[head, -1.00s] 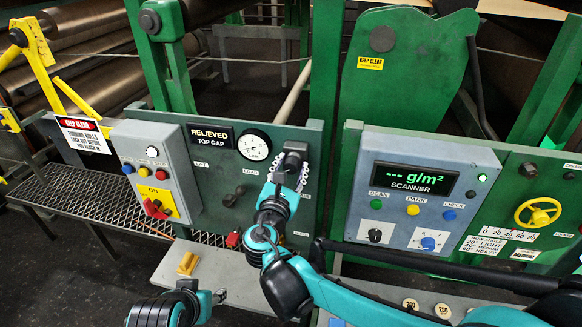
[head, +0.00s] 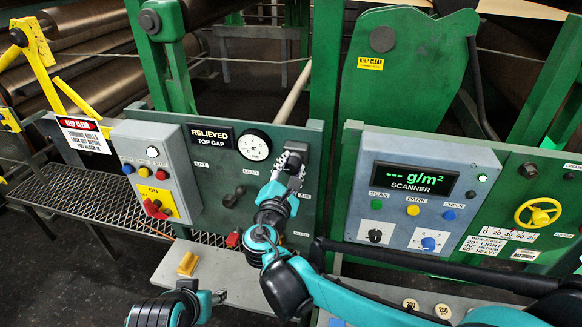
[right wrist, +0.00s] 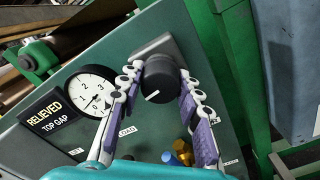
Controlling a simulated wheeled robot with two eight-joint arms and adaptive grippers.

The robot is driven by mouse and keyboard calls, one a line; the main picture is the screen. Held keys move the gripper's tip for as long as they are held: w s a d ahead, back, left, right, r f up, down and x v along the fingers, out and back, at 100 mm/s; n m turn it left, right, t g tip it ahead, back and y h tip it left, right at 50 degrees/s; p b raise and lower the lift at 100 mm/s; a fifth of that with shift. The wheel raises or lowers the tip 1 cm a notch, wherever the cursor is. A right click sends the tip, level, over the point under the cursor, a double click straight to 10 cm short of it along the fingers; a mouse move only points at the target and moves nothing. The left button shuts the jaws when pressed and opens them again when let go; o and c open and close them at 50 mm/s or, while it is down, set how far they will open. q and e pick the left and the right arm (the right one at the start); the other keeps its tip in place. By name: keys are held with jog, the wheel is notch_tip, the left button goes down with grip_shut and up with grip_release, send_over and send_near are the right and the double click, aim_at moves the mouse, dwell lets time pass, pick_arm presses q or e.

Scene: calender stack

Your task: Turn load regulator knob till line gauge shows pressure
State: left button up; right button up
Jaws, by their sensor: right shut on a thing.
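The load regulator knob (right wrist: 161,82) is a dark round knob with a white mark on a grey square base, seen in the right wrist view. My right gripper (right wrist: 159,70) has its two pale, purple-padded fingers on either side of the knob, shut on it. In the head view the right gripper (head: 291,158) is at the upper right of the left green panel and mostly hides the knob. The line gauge (right wrist: 89,93) is a white round dial left of the knob; it also shows in the head view (head: 254,146). Its exact needle reading is unclear.
A "RELIEVED TOP GAP" display (head: 211,136) is left of the gauge. Below are a lever (head: 233,197) and a red part (head: 233,239). A grey button box (head: 157,170) is at the left, a scanner panel (head: 415,180) at the right. A yellow block (head: 187,263) lies on the ledge.

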jog(key=m, duration=0.5)
jog(key=shift+m, duration=0.3)
jog(key=m, duration=1.3)
jog(key=shift+m, duration=0.4)
jog(key=o, duration=1.2)
jog(key=shift+c, duration=0.2)
